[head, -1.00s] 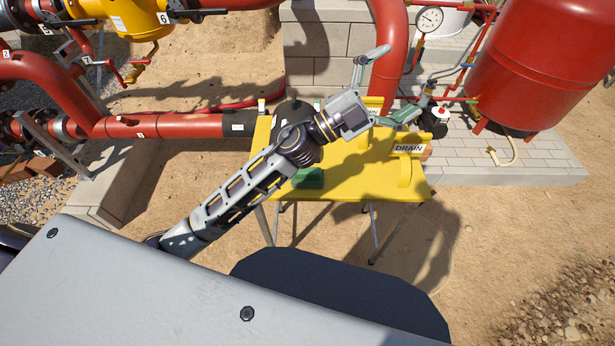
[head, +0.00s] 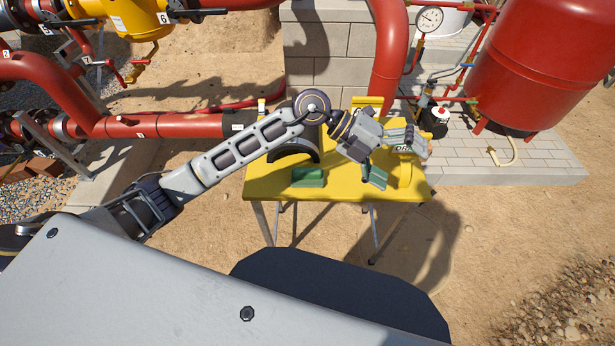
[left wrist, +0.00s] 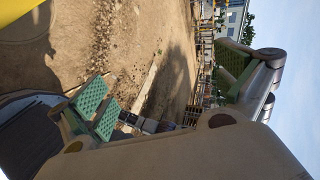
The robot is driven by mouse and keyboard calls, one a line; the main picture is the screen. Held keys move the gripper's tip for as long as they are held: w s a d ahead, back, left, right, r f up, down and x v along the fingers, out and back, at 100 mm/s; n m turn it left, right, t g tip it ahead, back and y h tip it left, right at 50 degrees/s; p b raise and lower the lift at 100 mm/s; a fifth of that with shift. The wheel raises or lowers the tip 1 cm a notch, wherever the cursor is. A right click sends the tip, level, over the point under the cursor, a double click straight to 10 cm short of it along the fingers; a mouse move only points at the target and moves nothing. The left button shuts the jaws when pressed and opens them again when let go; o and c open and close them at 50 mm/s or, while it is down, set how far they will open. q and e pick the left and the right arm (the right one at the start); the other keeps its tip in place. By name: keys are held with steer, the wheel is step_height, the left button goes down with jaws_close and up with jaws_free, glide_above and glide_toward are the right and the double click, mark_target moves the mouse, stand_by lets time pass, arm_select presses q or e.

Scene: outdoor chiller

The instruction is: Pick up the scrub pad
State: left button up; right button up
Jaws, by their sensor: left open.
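The green scrub pad (head: 308,177) lies on the yellow table (head: 345,190), near its front edge and left of the middle. It looks like a small green block in the head view. My left gripper (head: 393,158) is open and empty over the right part of the table, to the right of the pad and apart from it. Its green-lined fingers are spread wide in the left wrist view (left wrist: 165,88). The scrub pad does not show in the left wrist view. My right gripper is not in view.
A dark arched piece (head: 291,152) stands on the table behind the pad. A DRAIN sign (head: 404,149) is partly hidden by my left gripper. A dark bottle (head: 438,122) is beyond the table's right back. Red pipes (head: 390,60) and a red tank (head: 540,60) stand behind.

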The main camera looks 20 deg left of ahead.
arm_select(q)
steer(key=w+a+f+n+y, duration=0.1)
steer(key=w+a+f+y, duration=0.1)
steer(key=a+y, duration=0.2)
steer(key=w+a+f+y, duration=0.3)
steer(key=a+y, duration=0.2)
steer(key=a, duration=0.6)
steer(key=w+a+f+n+t+y, duration=0.1)
steer(key=w+a+f+y, duration=0.1)
steer(key=a, duration=0.6)
steer(key=shift+w+f+n+y, duration=0.35)
steer(key=shift+w+y, duration=0.2)
steer(key=shift+y, duration=0.65)
glide_above(308, 171)
step_height(308, 171, down, 8)
steer(key=shift+f+p, duration=0.2)
steer(key=shift+p, duration=0.15)
steer(key=shift+f, duration=0.1)
